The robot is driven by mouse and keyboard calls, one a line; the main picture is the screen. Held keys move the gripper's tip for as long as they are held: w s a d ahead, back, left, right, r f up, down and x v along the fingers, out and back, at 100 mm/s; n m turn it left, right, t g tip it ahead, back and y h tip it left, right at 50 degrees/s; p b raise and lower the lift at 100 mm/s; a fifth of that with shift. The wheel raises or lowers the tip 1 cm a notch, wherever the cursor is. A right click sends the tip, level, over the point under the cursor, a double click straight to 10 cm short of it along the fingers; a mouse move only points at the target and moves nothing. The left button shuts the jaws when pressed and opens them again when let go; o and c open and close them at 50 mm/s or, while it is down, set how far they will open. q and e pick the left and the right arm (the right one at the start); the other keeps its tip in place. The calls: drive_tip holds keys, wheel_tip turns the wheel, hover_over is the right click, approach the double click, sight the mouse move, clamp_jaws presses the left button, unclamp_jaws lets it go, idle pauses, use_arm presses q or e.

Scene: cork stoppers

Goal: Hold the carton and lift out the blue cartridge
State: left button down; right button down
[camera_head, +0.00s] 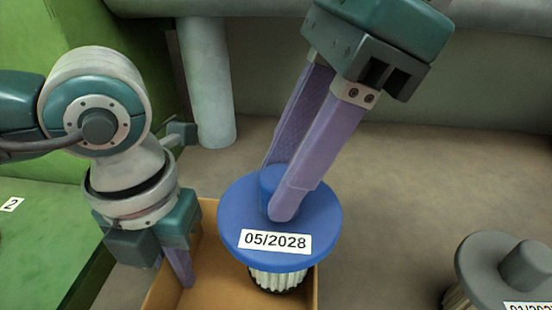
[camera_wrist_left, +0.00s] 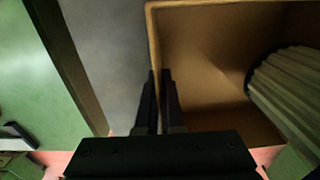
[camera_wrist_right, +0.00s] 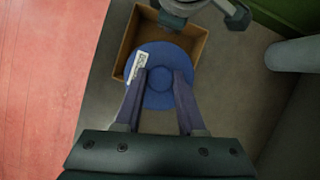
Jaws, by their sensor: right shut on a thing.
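The blue cartridge (camera_head: 235,215) has a round blue top, a centre knob, a label reading 05/2028 and a white pleated body. It is upright over the brown carton (camera_head: 312,292), its pleated body (camera_wrist_left: 290,90) within the carton walls in the left wrist view. I cannot tell whether its base touches the carton floor. My right gripper (camera_head: 278,190) is shut on the knob from above; it also shows in the right wrist view (camera_wrist_right: 160,88). My left gripper (camera_wrist_left: 159,90) has its fingers close together at the carton's wall, one finger inside, gripping the wall.
A grey cartridge (camera_head: 485,272) with a partly cut-off label stands at the right. A pale column (camera_head: 207,90) stands behind the carton. A green surface (camera_head: 40,235) with a label reading 2 lies at the left. The surface between the carton and the grey cartridge is clear.

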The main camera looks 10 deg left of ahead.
wheel_tip(320, 180, up, 10)
drive_tip(key=shift+r, duration=0.15)
use_arm(q)
drive_tip(key=c, duration=1)
unclamp_jaws()
drive_tip(key=shift+o, duration=0.2)
